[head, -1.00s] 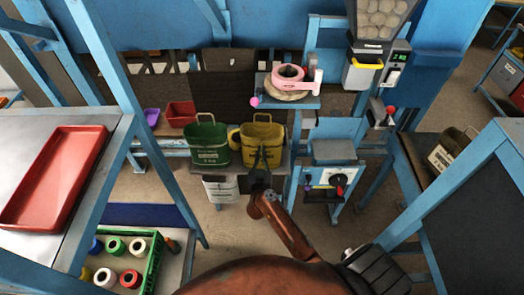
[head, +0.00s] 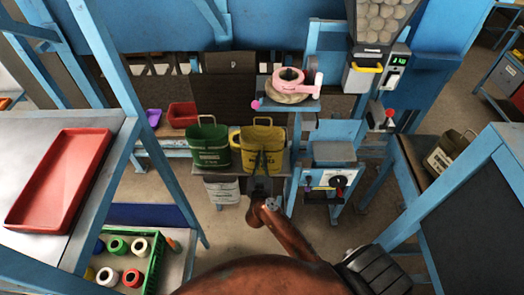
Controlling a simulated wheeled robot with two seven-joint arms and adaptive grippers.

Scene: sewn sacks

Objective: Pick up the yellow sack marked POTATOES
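The yellow sack (head: 277,148) stands upright near the middle of the head view, with its loop handle raised and dark lettering partly readable on its front. It is beside the green sack (head: 209,156), at the edge of a low grey bench (head: 226,173). Whether the fingers are spread or closed on the cloth is too small to tell. My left gripper is not in view.
A shelf (head: 312,104) with pink tape (head: 289,76) stands right of and above the sack. A blue machine with a knob (head: 338,181) is close on the right. A red tray (head: 60,180) is on the left table.

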